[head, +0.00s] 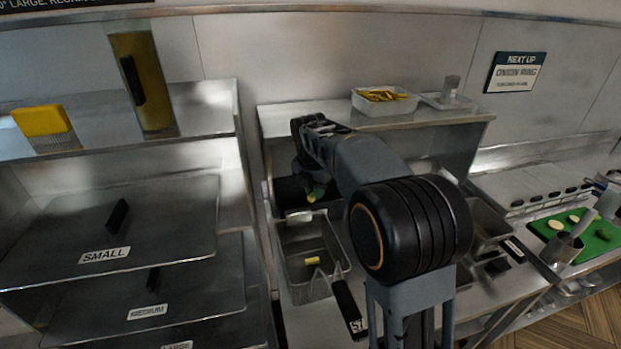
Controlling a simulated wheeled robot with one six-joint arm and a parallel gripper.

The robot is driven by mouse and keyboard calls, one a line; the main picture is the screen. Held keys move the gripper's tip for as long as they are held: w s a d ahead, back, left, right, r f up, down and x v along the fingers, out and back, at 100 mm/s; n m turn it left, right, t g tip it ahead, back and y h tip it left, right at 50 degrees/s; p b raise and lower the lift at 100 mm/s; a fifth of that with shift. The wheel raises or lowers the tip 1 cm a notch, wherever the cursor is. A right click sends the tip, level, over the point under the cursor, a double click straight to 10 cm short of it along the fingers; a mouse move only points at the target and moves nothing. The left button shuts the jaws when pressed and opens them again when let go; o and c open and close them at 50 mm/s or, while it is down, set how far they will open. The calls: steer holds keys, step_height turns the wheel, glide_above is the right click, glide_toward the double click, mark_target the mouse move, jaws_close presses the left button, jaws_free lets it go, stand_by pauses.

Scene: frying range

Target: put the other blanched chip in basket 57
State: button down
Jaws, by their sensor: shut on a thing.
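One yellow chip (312,261) lies inside a wire basket (300,292), whose black handle (347,309) points toward the front and carries a white label, partly cut off by my arm. My gripper (311,191) is beyond the basket's far end, pointing down above a dark opening. It is shut on a small pale yellow piece, a chip (311,198), of which only a little shows. My arm hides part of the area right of the basket.
A shelf (284,122) behind my arm bears a white tub (357,101) of yellow chips. A green board (603,238) with slices and a metal cup (562,250) are at right.

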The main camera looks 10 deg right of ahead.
mark_target(311, 196)
steer(key=shift+w+f, duration=0.2)
step_height(311, 196, down, 2)
steer(key=shift+b, duration=0.4)
step_height(311, 196, down, 4)
steer(key=b, duration=0.2)
steer(key=shift+r+b, duration=0.2)
steer(key=shift+b, duration=0.2)
steer(key=c, duration=1)
jaws_free()
steer(key=shift+c, duration=0.2)
steer(key=shift+r, duration=0.1)
steer(key=r, duration=0.4)
steer(key=s+a+r, duration=0.1)
steer(key=r, duration=0.8)
steer(key=shift+s+a+r, duration=0.25)
steer(key=shift+a, duration=0.05)
